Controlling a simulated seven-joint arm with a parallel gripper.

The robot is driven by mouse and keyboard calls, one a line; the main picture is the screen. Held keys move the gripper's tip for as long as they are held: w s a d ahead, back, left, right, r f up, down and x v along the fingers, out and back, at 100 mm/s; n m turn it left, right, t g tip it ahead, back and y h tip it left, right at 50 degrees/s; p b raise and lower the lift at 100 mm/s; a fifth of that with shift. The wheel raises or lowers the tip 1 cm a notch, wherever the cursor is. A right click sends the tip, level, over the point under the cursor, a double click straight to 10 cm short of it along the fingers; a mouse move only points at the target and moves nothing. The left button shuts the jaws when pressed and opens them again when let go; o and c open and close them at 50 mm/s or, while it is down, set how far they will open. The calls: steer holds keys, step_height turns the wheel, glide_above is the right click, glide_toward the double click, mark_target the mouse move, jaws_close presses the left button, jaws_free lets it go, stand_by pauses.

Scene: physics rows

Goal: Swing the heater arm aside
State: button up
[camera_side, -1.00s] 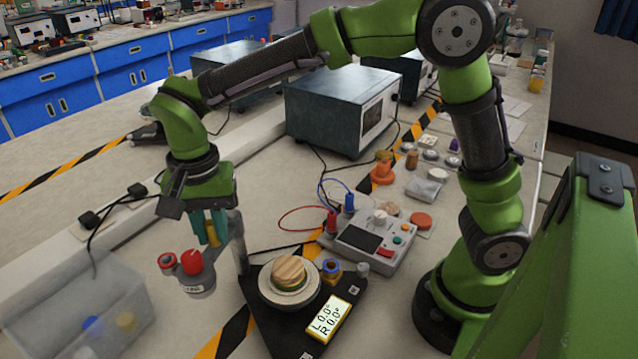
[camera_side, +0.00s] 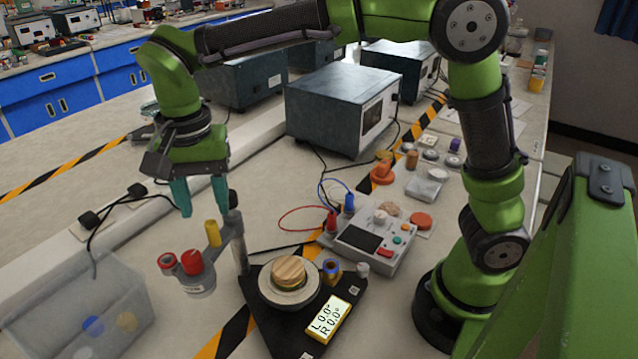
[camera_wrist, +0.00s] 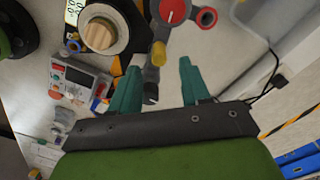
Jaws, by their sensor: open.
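The heater arm (camera_side: 222,252) reaches from a grey post (camera_side: 239,247) on the black base out to the left, away from over the plate. It carries a grey heater head with a red knob (camera_side: 192,262) and a red cap, and an upright yellow peg (camera_side: 212,233). The head also shows at the top of the wrist view (camera_wrist: 174,12). My gripper (camera_side: 206,209) is open and empty above the arm, its teal fingers apart and clear of the yellow peg. In the wrist view the open fingers (camera_wrist: 160,80) point towards the peg and post.
A stacked wooden-topped piece sits on the round plate (camera_side: 268,296) on the black base (camera_side: 261,322), with a lit readout (camera_side: 326,318). A control box (camera_side: 369,243) with wires stands right. A translucent bin (camera_side: 75,310) stands left, near the heater head.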

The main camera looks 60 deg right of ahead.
step_height(320, 180, up, 11)
stand_by(0.3)
steer(key=shift+r, duration=0.1)
steer(key=s+d+f+n+t+y, duration=0.1)
steer(key=s+d+f+n+t, duration=0.2)
steer(key=s+d, duration=0.3)
steer(key=s+d+f+n+t+y, duration=0.1)
steer(key=s+d+f+t, duration=0.3)
steer(key=d, duration=0.7)
steer(key=s+f+n, duration=0.1)
steer(key=s+f, duration=0.1)
steer(key=s, duration=0.1)
steer(key=shift+s+d+f+n, duration=0.15)
steer(key=shift+s+f+n, duration=0.15)
steer(key=shift+n, duration=0.1)
